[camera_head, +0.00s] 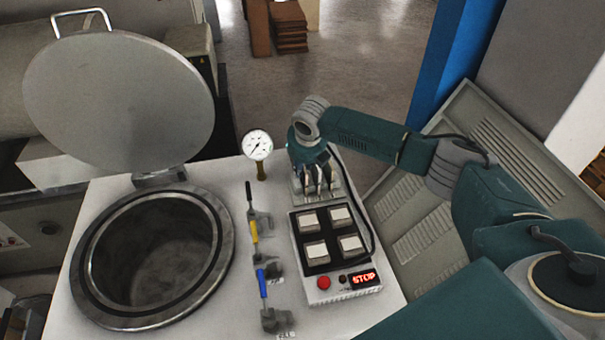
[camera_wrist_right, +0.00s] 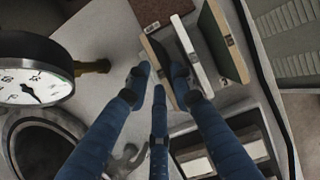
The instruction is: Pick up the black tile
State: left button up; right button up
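My right gripper (camera_head: 316,172) is low over a rack of upright tiles at the back of the white machine. In the right wrist view its blue fingers (camera_wrist_right: 158,80) are spread at a tan-edged tile with a dark face (camera_wrist_right: 163,68). One fingertip is left of this tile and another is on its right, near a white-edged tile (camera_wrist_right: 191,52). I cannot tell whether they touch it. A dark greenish tile with a tan edge (camera_wrist_right: 226,40) stands further right. I cannot tell which tile is the black one. My left gripper is out of view.
Beside the rack are a pressure gauge (camera_head: 257,145) and valves with black, yellow and blue handles (camera_head: 254,230). A panel with square light pads (camera_head: 330,238) and a red STOP display (camera_head: 363,279) is in front. An open round vessel (camera_head: 155,253) is left.

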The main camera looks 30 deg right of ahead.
jog(key=x, duration=0.3)
jog(key=shift+f, duration=0.15)
jog(key=shift+c, duration=0.2)
jog(key=shift+s+d, duration=0.1)
grip_shut()
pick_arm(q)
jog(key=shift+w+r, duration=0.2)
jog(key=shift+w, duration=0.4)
